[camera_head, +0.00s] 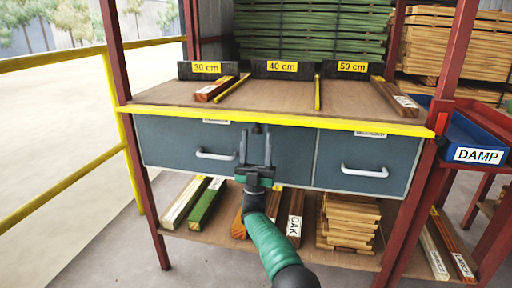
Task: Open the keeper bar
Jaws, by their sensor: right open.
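My right gripper (256,150) is open, its two upright fingers in front of the seam area between two blue-grey drawers. Nothing shows between the fingers except a small dark piece (257,129) near the tips, under the yellow shelf edge. I cannot tell whether this piece is the keeper bar, or whether the fingers touch it. No other part is clearly a keeper bar. The left drawer (165,145) and the right drawer (340,180) look shut, each with a pale handle. My left gripper is not in view.
The shelf top (290,97) carries length signs and several wood pieces. Boards lie on the lower shelf (190,232). Dark red posts (140,185) frame the rack. A blue tray (462,130) marked DAMP stands right; a yellow railing (60,60) runs left, with open floor nearby.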

